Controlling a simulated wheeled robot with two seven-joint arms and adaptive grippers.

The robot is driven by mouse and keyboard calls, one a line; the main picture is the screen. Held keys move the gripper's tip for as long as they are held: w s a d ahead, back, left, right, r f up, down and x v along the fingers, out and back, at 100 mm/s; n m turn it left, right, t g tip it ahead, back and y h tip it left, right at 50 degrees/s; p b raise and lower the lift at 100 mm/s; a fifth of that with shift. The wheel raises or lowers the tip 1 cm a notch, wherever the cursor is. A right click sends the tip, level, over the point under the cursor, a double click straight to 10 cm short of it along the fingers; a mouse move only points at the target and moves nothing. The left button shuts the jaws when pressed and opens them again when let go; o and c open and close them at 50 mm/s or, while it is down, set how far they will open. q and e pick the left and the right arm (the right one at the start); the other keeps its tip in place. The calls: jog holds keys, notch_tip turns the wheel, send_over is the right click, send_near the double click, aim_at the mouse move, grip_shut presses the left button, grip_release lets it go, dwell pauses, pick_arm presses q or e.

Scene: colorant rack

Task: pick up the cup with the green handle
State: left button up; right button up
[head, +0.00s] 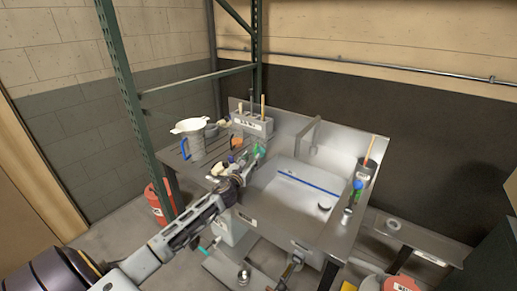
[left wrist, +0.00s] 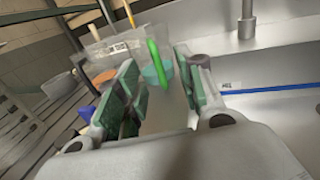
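In the left wrist view a bright green upright handle (left wrist: 158,62) shows between the finger pads of my left gripper (left wrist: 155,88). My right gripper is not in view.
A white jug with a blue handle (head: 195,146) stands left of the gripper. A grey holder with brushes (head: 252,125) is behind. The sink basin (head: 300,190) lies to the right, with a tap (head: 313,135). A green rack post (head: 128,95) stands at left.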

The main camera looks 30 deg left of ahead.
aim_at(258, 148)
pick_arm(q)
jog(key=shift+w+a, duration=0.35)
jog(key=shift+w, duration=0.55)
jog(key=shift+w+a+f, duration=0.1)
jog(key=shift+w+a, duration=0.05)
jog(key=shift+w, duration=0.35)
jog(key=shift+w+a+f, duration=0.1)
jog(key=shift+w, duration=0.35)
jog(key=shift+w+a, duration=0.1)
jog(key=shift+w, duration=0.6)
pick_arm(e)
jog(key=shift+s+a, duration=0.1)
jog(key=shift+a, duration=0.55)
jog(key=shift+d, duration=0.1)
pick_arm(q)
jog(key=shift+c, duration=0.5)
grip_shut()
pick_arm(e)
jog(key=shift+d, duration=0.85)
